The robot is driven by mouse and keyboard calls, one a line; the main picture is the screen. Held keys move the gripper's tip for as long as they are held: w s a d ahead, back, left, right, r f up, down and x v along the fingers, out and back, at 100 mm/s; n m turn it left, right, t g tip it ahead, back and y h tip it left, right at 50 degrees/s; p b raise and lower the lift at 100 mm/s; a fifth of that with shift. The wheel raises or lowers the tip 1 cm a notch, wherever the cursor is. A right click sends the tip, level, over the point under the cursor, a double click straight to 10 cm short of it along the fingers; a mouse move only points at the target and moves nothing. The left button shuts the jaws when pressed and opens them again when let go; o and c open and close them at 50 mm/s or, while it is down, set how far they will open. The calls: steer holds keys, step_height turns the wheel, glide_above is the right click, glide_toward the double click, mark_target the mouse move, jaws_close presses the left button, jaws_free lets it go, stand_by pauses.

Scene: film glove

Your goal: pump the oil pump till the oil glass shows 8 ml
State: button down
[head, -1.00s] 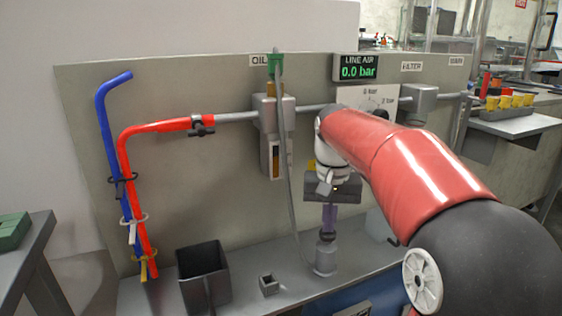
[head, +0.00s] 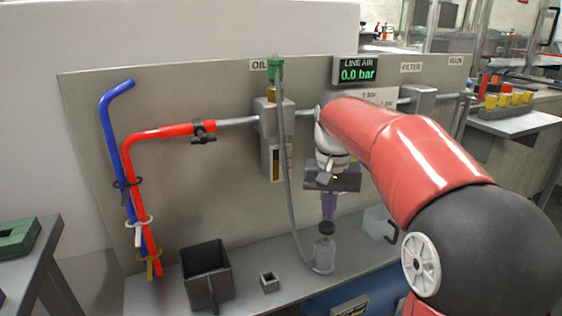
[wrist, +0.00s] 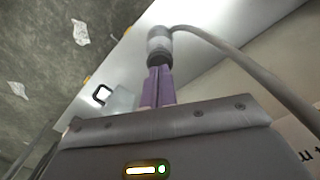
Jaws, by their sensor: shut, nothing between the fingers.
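The wrist view shows the fingers (wrist: 157,88) in line with the pump (wrist: 159,42). The oil glass (head: 275,163) is a narrow window with amber in it, under the OIL label; its reading is too small to tell.
The LINE AIR display (head: 358,72) reads 0.0 bar. Red (head: 165,132) and blue (head: 107,130) hoses hang at the left. An open dark bin (head: 207,272) and a small grey square holder (head: 269,282) stand left of the pump. A clear box with a dark handle stands to its right.

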stand_by(0.3)
step_height(320, 180, up, 5)
steer(key=p, duration=0.4)
steer(key=shift+f, duration=0.2)
steer(key=shift+r, duration=0.75)
steer(key=s+f+n+t, duration=0.1)
steer(key=s+f, duration=0.3)
steer(key=s, duration=0.7)
steer(key=s+f+n+t, duration=0.1)
steer(key=s+f+t, duration=0.3)
steer(key=s, duration=0.7)
steer(key=shift+f+t, duration=0.25)
steer(key=shift+t, duration=0.05)
